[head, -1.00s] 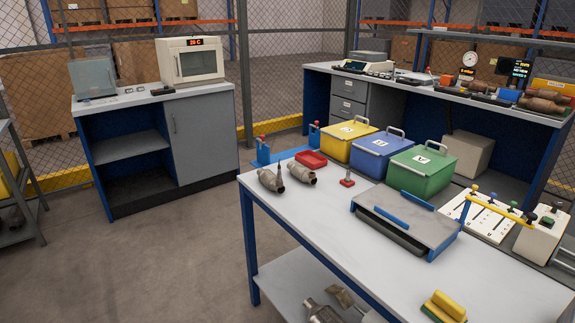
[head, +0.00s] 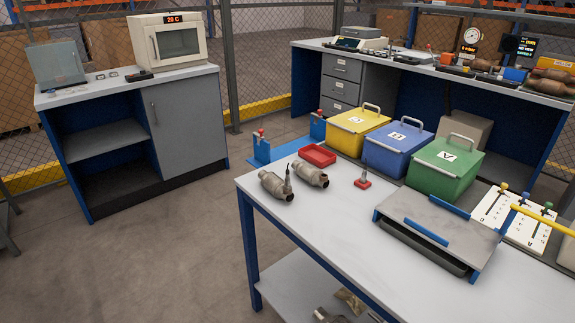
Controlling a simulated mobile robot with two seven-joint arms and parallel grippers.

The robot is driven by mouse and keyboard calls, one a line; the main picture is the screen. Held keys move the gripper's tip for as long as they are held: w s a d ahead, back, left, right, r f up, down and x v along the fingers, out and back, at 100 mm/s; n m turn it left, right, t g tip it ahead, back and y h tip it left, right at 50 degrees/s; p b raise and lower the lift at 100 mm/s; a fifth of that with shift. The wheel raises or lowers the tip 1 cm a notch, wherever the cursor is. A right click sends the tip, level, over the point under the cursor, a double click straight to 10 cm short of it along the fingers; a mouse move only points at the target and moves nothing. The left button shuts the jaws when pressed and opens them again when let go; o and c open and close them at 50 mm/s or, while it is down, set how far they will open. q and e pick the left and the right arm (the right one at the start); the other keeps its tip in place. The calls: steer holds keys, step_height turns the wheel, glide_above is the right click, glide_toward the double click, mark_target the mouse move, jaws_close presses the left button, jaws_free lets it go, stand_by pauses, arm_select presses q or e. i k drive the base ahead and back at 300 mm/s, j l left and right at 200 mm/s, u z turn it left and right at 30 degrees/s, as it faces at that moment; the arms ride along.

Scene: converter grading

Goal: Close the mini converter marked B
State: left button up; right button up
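Two small metal converters lie side by side near the far left corner of the white worktable. One is the left converter (head: 271,185) and the other is the right converter (head: 311,174). A thin dark upright piece stands between them. No letter B is readable on either, and I cannot tell whether they are open or shut. A blue lidded box (head: 397,151) with a handle carries a label that reads B. A yellow box (head: 358,131) stands to its left and a green box (head: 446,168), labelled A, to its right. Neither of my grippers is in view.
A grey-topped device (head: 437,230) with blue bars, a red tray (head: 317,155) and a red-based stamp-like tool (head: 363,180) share the worktable (head: 340,230). A cabinet (head: 187,123) with an oven (head: 167,42) stands at left. The floor between is clear.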

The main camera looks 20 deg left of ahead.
mark_target(310, 174)
steer(key=i+j, duration=0.25)
steer(key=j, duration=0.2)
steer(key=i+j, duration=0.3)
steer(key=j, duration=0.15)
steer(key=i+j, duration=0.25)
steer(key=j, duration=0.15)
